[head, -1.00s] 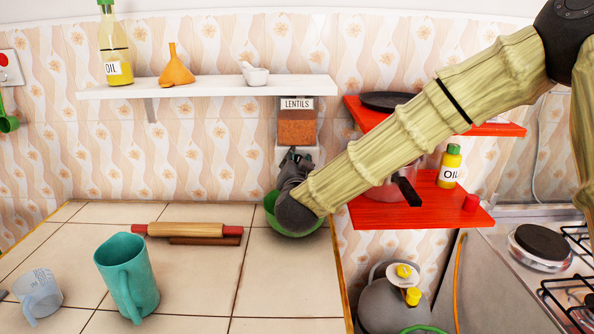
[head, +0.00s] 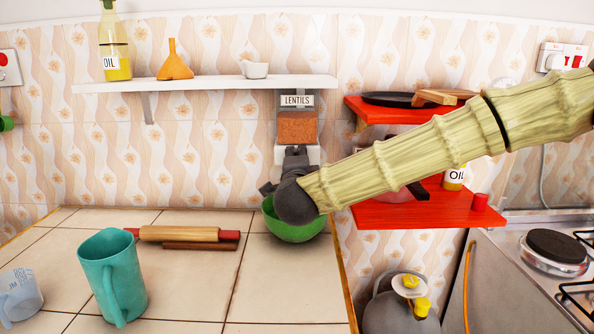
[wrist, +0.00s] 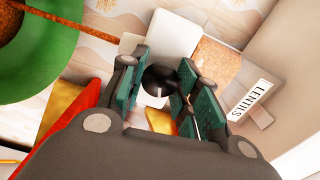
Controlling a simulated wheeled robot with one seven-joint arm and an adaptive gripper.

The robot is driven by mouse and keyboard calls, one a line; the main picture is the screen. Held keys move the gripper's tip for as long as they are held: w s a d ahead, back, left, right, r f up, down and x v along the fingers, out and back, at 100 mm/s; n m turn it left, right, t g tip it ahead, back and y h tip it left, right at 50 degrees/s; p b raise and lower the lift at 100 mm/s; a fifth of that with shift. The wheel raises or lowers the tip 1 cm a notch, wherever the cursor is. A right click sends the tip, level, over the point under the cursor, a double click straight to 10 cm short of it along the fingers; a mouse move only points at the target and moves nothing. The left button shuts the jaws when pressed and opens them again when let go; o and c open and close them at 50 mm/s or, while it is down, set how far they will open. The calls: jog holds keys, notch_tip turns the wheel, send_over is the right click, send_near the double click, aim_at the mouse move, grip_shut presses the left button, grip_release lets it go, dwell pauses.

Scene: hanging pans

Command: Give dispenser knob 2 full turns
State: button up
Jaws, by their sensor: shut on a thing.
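The lentils dispenser (head: 297,128) is fixed to the tiled wall under the white shelf, with a "LENTILS" label on its brown-filled box. Its round black knob (wrist: 160,80) shows in the wrist view between the green-padded fingers of my gripper (wrist: 158,88). My gripper is shut on the knob; a pale mark shows on the knob's face. In the head view my gripper (head: 293,160) is at the dispenser's lower part, and my wrist hides the knob. A green bowl (head: 300,231) stands below on the counter, partly behind my wrist; it also shows in the wrist view (wrist: 55,55).
A white shelf (head: 200,84) holds an oil bottle, funnel and small white bowl. Red shelves (head: 430,212) lie right, behind my arm. A rolling pin (head: 185,234), teal jug (head: 112,278) and measuring cup stand on the counter. The stove is at the right.

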jog(key=shift+d+f+m+b, duration=0.1)
jog(key=shift+m+b, duration=1.05)
jog(key=shift+m, duration=0.55)
jog(key=o, duration=1)
jog(key=shift+d, duration=0.1)
jog(key=s, duration=1.2)
